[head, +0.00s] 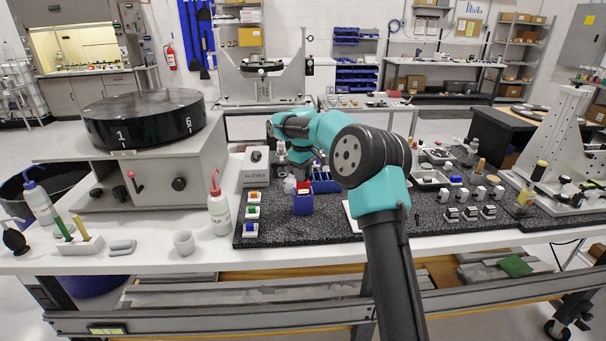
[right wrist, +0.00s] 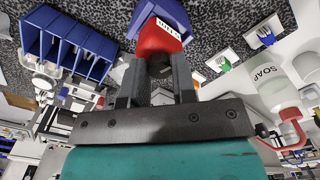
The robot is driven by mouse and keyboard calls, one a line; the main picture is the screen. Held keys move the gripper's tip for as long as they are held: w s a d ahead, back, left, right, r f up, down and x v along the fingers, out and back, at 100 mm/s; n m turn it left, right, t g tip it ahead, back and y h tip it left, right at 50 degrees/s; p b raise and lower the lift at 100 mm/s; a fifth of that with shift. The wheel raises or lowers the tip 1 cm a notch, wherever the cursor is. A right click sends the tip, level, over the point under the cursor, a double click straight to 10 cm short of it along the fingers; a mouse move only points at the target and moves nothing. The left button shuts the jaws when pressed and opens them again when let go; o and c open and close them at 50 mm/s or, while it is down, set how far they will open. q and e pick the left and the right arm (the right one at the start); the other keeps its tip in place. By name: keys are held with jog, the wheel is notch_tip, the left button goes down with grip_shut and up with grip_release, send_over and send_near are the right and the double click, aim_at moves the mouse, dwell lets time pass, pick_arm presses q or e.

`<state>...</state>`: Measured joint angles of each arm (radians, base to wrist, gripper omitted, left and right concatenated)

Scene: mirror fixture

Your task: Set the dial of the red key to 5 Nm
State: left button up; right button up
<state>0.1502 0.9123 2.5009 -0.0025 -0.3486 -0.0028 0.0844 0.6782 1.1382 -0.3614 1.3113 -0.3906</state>
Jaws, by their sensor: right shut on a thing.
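The red key (right wrist: 160,38) shows in the right wrist view as a red block with a small white label. The label's print is too small to read and I cannot make out a dial setting. It also shows in the head view (head: 303,186), at a blue holder (head: 303,204) on the dark speckled mat. In the wrist view the red key is against the blue holder (right wrist: 180,14). My right gripper (right wrist: 156,66) is shut on the red key, one grey finger on each side. My left gripper is not in view.
A blue compartment bin (head: 324,182) stands right of the holder. Small orange, green and blue pieces on white bases (head: 253,211) lie to the left. A soap bottle (head: 219,208) and white cup (head: 184,242) stand further left. The mat's front edge is mostly clear.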

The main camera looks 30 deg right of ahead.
jog(key=shift+n, duration=1.6)
jog(key=o, duration=0.9)
notch_tip(320, 180, up, 17)
jog(key=shift+r, duration=0.2)
